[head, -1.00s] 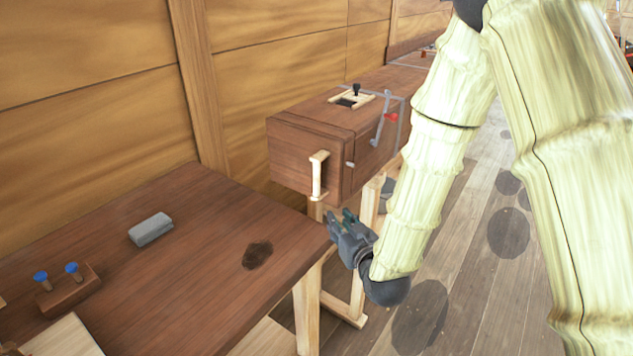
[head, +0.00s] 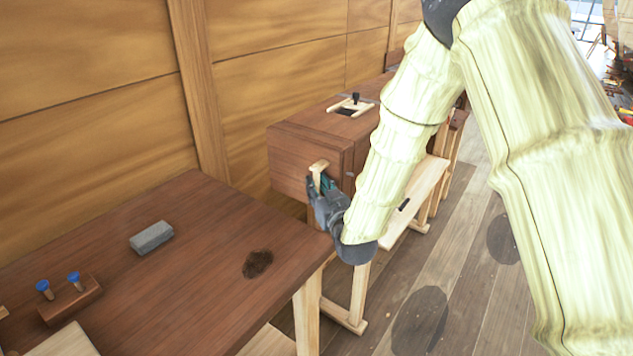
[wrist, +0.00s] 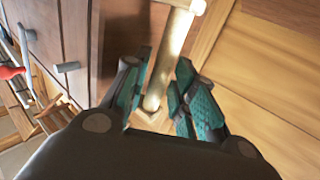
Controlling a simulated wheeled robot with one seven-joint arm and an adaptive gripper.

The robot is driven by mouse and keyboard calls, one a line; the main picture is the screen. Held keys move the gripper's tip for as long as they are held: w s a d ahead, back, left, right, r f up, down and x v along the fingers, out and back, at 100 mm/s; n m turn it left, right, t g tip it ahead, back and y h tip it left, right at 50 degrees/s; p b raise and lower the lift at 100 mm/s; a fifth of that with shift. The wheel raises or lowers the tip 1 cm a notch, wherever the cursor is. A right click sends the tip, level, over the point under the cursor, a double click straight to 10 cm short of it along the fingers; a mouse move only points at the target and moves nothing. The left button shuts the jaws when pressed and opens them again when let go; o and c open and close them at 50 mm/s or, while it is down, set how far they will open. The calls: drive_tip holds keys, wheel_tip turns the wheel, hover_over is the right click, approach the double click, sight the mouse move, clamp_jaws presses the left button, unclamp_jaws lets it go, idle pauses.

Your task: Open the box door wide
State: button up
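The wooden box (head: 300,157) stands beyond the workbench, against the plank wall. Its door, on the end facing me, looks shut. A pale upright bar handle (head: 318,167) is fixed to that door; its top shows above my gripper. My gripper (head: 322,187) is at the handle. In the wrist view the handle (wrist: 166,65) runs between the two teal-padded fingers of my gripper (wrist: 164,92), which are spread with a gap beside the bar. A small grey peg (wrist: 67,67) sits near the door edge. My gripper hides the handle's lower part in the head view.
The workbench (head: 190,235) fills the lower left, its corner close to my gripper. It bears a grey block (head: 151,237) and a wooden holder with blue-topped pegs (head: 72,300). A pale stand (head: 415,205) is right of the box. Floor at right is open.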

drive_tip(key=shift+x, duration=0.75)
clamp_jaws()
